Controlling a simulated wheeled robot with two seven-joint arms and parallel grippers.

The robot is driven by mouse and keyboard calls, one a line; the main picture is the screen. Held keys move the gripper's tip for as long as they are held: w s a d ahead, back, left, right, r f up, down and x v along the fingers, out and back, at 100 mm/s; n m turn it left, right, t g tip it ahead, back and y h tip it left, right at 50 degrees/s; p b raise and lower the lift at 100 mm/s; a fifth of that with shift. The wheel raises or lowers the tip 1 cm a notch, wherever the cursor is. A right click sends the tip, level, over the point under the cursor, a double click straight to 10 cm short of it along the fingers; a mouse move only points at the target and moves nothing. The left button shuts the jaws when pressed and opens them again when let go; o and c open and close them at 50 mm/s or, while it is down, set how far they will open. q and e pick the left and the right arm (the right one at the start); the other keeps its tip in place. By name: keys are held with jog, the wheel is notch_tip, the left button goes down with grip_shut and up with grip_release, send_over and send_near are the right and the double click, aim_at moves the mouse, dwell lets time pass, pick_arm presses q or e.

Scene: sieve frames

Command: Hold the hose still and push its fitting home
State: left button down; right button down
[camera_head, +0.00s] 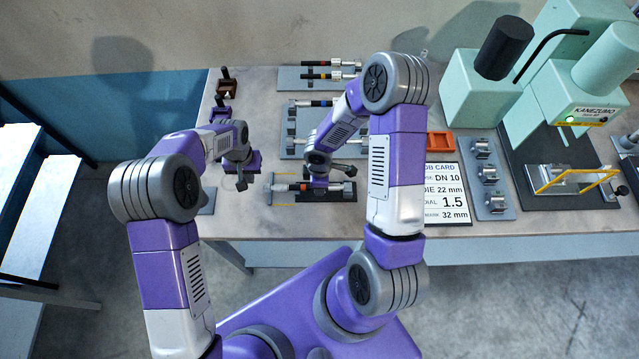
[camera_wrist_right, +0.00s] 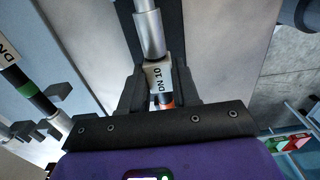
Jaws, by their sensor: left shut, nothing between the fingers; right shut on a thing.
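A short black hose (camera_head: 299,187) with an orange-red band lies level over a dark stand near the table's front edge in the head view. My right gripper (camera_wrist_right: 158,90) is shut on it at the white DN 10 label (camera_wrist_right: 158,76). The orange band shows just below the label. A silver fitting (camera_wrist_right: 149,35) lies in line with the hose beyond the fingers; how deep it sits cannot be told. My left gripper (camera_head: 241,182) is shut and empty, left of the hose and apart from it. My right arm partly hides the hose in the head view.
A rack (camera_head: 290,79) behind holds several banded hoses. Right of my right arm are an orange tray (camera_head: 440,142), a job card (camera_head: 440,190) reading DN 10, a tray of silver dies (camera_head: 490,205) and a green press (camera_head: 474,95) with a green light.

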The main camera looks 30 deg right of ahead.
jog(key=shift+s+f, duration=0.15)
jog(key=c, duration=0.8)
grip_release()
jog(key=shift+o, duration=0.2)
jog(key=shift+w, duration=0.2)
notch_tip(320, 180, up, 12)
